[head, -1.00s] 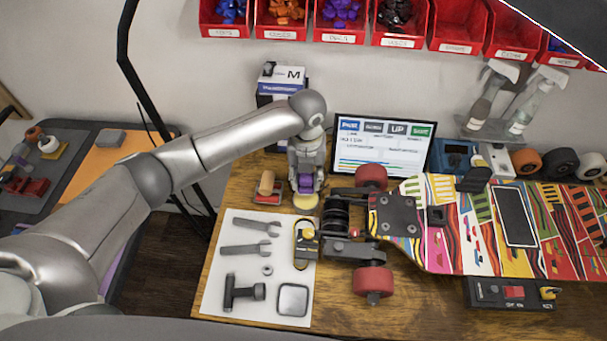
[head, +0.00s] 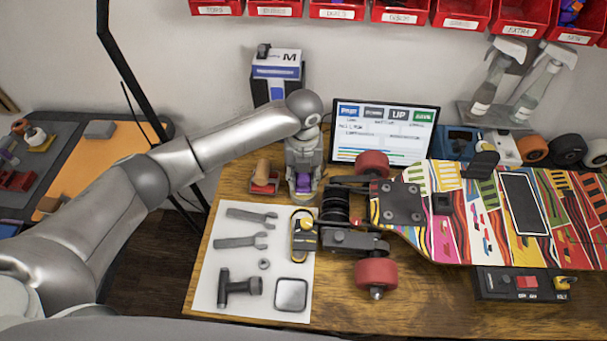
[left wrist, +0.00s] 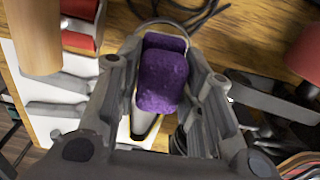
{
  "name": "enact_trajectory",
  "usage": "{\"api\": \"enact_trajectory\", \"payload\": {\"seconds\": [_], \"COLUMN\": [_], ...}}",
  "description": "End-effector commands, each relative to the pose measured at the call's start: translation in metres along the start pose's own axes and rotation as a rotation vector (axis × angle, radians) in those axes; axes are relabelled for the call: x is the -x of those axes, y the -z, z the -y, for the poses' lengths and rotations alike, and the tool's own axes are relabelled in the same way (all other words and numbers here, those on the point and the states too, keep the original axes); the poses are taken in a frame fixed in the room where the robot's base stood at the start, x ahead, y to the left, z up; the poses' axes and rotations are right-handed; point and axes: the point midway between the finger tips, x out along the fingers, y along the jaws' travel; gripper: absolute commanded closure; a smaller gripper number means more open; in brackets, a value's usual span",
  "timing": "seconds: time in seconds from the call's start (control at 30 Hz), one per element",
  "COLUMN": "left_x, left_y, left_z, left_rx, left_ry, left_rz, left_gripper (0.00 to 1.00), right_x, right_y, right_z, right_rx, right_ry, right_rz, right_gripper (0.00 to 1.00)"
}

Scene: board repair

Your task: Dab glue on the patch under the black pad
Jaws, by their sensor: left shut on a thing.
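My left gripper (head: 304,183) is shut on a purple block-shaped piece (left wrist: 163,75), low over the table just left of the screen. In the left wrist view the purple piece sits between both fingers (left wrist: 165,90), with a pale grey, tapering part showing below it. Whether it touches the table is hidden. The patterned skateboard deck (head: 454,238) lies to the right, with a black pad with a pale border (head: 524,203) flat on it. Any patch under the pad is hidden. My right gripper is not in view.
A screen (head: 383,150) stands behind.

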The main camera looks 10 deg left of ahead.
Motion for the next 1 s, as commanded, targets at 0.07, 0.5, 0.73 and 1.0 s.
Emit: {"api": "enact_trajectory", "payload": {"seconds": [0.07, 0.5, 0.73, 1.0], "left_x": [0.0001, -0.0029, -0.0057, -0.0090], "left_y": [0.0000, 0.0001, 0.0002, 0.0002], "left_z": [0.0000, 0.0001, 0.0002, 0.0002], "left_rx": [0.000, 0.000, 0.000, -0.001], "left_ry": [0.000, 0.000, 0.000, 0.000], "left_rz": [0.000, 0.000, 0.000, 0.000], "left_gripper": [0.84, 0.84, 0.84, 0.84], "right_x": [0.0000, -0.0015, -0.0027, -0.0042], "right_y": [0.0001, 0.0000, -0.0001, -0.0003], "right_z": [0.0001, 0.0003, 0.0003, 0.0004], "right_rx": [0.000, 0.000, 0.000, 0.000], "right_ry": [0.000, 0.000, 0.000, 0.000], "right_rz": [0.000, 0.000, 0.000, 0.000], "right_gripper": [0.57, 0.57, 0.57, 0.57]}}
